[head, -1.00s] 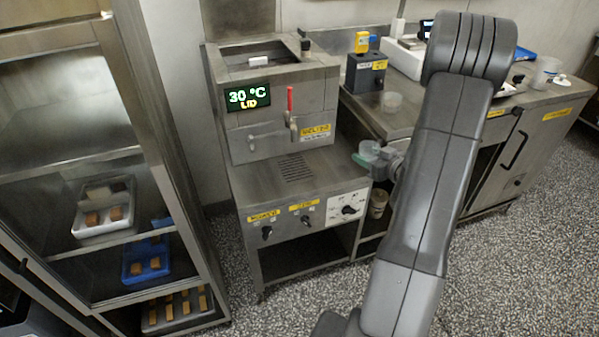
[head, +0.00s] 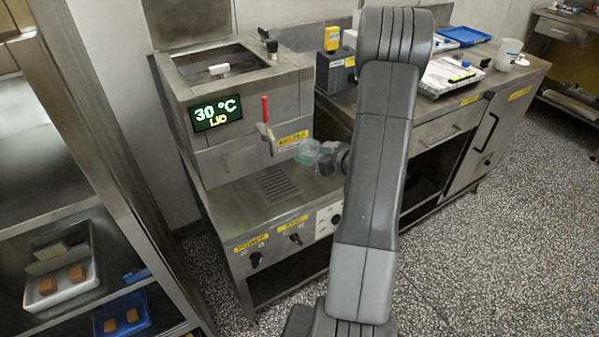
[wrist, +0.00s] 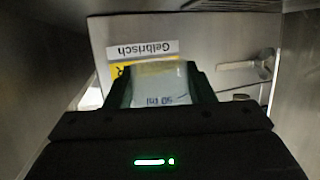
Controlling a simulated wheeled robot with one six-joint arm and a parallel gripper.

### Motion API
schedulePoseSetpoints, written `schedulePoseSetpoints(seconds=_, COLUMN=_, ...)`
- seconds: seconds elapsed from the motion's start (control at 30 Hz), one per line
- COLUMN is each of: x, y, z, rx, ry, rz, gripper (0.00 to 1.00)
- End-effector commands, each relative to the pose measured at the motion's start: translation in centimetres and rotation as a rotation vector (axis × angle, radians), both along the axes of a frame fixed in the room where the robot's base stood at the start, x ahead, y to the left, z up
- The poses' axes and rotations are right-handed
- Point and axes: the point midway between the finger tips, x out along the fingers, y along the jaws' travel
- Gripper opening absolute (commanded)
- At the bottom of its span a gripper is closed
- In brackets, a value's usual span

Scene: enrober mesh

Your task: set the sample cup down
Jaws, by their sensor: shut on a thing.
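The sample cup (wrist: 158,82) is clear, with "50 ml" printed upside down in the wrist view. It sits between the two dark green fingers of my gripper (wrist: 160,88), which is shut on it. In the head view my gripper (head: 318,158) and the pale, small cup (head: 304,151) are beside the melter's tap, over the right part of the steel deck (head: 235,207). I cannot tell the height of the cup above the deck, and its base is hidden. The melter (head: 240,135) shows "30 °C" and "LID", with a red-handled tap (head: 266,125).
A slotted grate (head: 277,183) lies in the deck left of my gripper. A bench (head: 475,97) at right holds a tray, a white jug (head: 508,54) and a dark box (head: 335,70). A rack with trays (head: 62,275) stands at left. My arm hides part of the bench.

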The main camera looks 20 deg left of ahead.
Motion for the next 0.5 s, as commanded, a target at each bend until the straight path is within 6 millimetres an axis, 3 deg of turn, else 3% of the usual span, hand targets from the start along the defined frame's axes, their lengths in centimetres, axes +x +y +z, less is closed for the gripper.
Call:
schedulePoseSetpoints(seconds=0.03, x=0.0, y=0.0, z=-1.0, rx=0.000, ry=0.003, rz=0.000, gripper=0.25)
schedulePoseSetpoints(seconds=0.27, x=0.0, y=0.0, z=-2.6, rx=0.000, ry=0.001, rz=0.000, gripper=0.25)
schedulePoseSetpoints(seconds=0.5, x=0.0, y=0.0, z=-5.6, rx=0.001, ry=0.002, rz=-0.001, gripper=0.25)
